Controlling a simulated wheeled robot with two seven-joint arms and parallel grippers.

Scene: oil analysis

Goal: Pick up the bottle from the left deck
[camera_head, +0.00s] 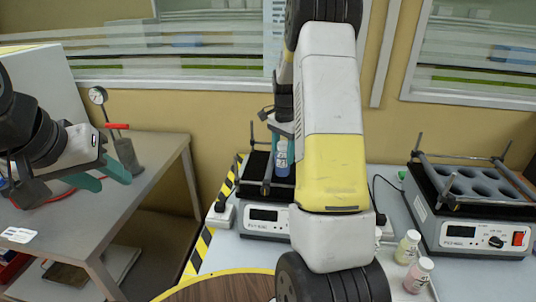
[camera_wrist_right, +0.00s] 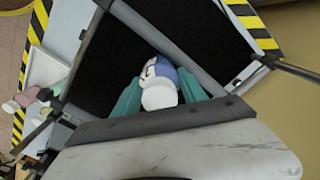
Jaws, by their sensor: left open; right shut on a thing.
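The bottle (camera_head: 282,162), white with a blue label, is upright over the black deck (camera_head: 259,168) of the left device. My right gripper (camera_head: 284,130) comes down on it from above, partly hidden behind my own arm. In the right wrist view the teal fingers of this gripper (camera_wrist_right: 160,92) are shut on the bottle (camera_wrist_right: 187,86), one on each side, with its white cap towards the camera. Whether the bottle's base touches the deck (camera_wrist_right: 108,62) cannot be told. My left gripper (camera_head: 106,177) is open and empty over the grey side table at the left.
A second device (camera_head: 470,236) with a rack of round holes stands at the right. A yellow bottle (camera_head: 407,247) and a pink bottle (camera_head: 418,275) stand on the table between the devices. Metal rods and bars frame the deck.

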